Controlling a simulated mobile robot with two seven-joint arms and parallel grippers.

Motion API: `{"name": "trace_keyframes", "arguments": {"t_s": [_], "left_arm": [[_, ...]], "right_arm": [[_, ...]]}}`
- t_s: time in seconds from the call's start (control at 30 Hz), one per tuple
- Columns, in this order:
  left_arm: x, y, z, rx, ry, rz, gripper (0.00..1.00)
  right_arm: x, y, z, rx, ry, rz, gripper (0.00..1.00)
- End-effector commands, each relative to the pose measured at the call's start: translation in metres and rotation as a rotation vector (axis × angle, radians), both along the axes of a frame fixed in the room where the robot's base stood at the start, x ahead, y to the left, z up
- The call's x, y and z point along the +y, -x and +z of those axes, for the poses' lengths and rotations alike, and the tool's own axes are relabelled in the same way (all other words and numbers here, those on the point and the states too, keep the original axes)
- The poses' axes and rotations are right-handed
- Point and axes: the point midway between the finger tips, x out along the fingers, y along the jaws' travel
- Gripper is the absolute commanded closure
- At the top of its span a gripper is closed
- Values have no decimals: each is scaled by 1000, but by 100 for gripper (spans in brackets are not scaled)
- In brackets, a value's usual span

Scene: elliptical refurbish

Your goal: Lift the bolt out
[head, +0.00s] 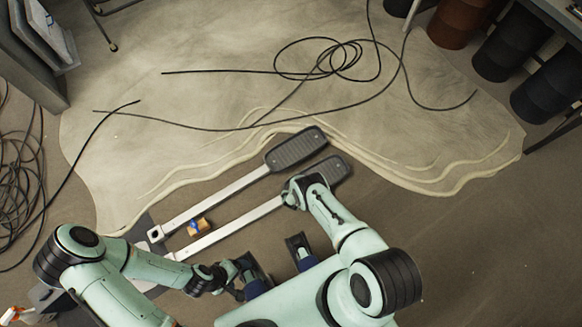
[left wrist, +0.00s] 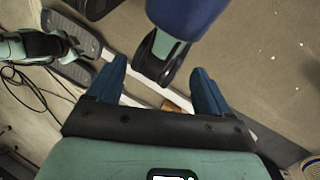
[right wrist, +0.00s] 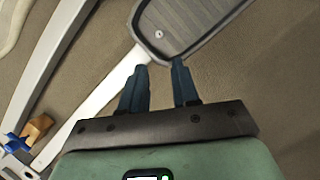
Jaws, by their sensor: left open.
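A small round light screw or bolt head (right wrist: 158,34) sits on the near end of a dark grey foot pedal (right wrist: 190,20) in the right wrist view. That pedal also shows in the head view (head: 330,170), at the end of a silver bar (head: 235,222). My right gripper (right wrist: 158,64) is partly open and empty, its blue fingertips at the pedal's near end beside the bar. I cannot tell whether they touch it. In the head view my right arm covers part of this spot. My left gripper (left wrist: 160,66) is wide open, near my body in the head view (head: 238,278).
A second pedal (head: 296,148) on a parallel bar lies behind. A small orange-brown block with a blue part (head: 198,227) lies between the bars. Loose black cables (head: 330,65) cover the pale floor patch. Dark buckets (head: 512,42) stand at the upper right.

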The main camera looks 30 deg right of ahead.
Motion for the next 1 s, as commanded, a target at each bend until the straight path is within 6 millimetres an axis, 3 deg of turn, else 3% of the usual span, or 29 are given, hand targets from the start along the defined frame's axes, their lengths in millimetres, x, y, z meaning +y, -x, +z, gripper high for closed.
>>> {"name": "trace_keyframes", "arguments": {"t_s": [0.3,0.47,1.0], "left_arm": [[1,-11,-30,-38,-6,9,20],[8,-33,-56,-99,-31,32,20],[48,-111,-113,-306,-135,116,20]], "right_arm": [[-6,-11,-36,-4,5,12,70],[-11,-19,-59,-2,4,11,70],[-21,-38,-106,-2,2,9,70]]}}
